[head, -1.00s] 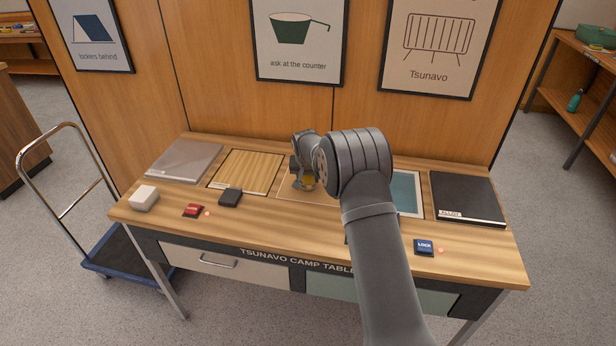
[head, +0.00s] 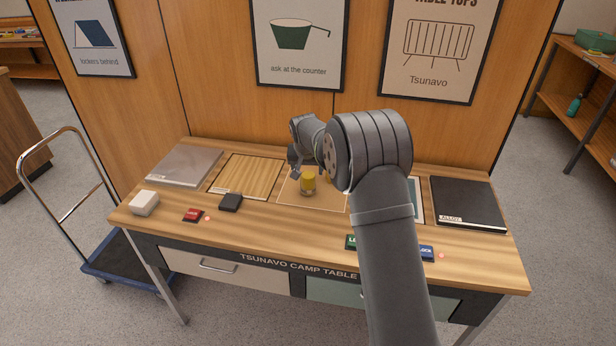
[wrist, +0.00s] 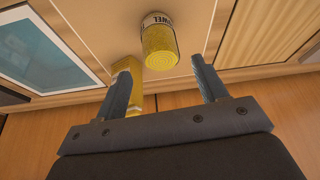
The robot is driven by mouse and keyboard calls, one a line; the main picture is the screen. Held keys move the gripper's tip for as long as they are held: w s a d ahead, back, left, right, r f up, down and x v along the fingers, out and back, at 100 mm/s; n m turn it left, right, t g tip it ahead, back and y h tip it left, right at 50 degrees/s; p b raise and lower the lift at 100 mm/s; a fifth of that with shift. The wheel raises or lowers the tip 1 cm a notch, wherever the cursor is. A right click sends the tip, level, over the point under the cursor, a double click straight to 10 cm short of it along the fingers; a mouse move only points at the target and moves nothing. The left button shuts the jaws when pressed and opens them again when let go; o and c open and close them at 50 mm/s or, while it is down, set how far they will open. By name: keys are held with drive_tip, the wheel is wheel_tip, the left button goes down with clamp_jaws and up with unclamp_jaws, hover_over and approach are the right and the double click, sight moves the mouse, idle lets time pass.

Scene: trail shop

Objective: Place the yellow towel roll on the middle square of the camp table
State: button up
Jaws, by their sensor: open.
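The yellow towel roll (head: 308,184) stands upright on the middle square (head: 325,201), a tan panel with a pale outline. In the wrist view the roll (wrist: 160,48) shows its spiral end and a white label with dark lettering. My gripper (wrist: 162,70) is open, with the roll beyond its fingertips and clear of both fingers. In the head view my gripper (head: 295,170) is just behind and left of the roll, partly hidden by my arm. A second yellow object (wrist: 132,72) shows behind the left finger in the wrist view.
A wood-slat panel (head: 250,175) and a grey panel (head: 185,164) lie left of the square. A teal panel (head: 416,200) and a black panel (head: 467,203) lie right. A white block (head: 144,203), a dark block (head: 230,202) and a red button (head: 192,215) sit near the front left.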

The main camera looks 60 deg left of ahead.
sight(308, 175)
drive_tip(key=v, duration=0.3)
drive_tip(key=shift+r, duration=0.15)
drive_tip(key=x, duration=1.2)
drive_tip(key=shift+d, duration=0.1)
drive_tip(key=shift+r, duration=1)
drive_tip(key=shift+o, duration=0.2)
drive_tip(key=o, duration=0.7)
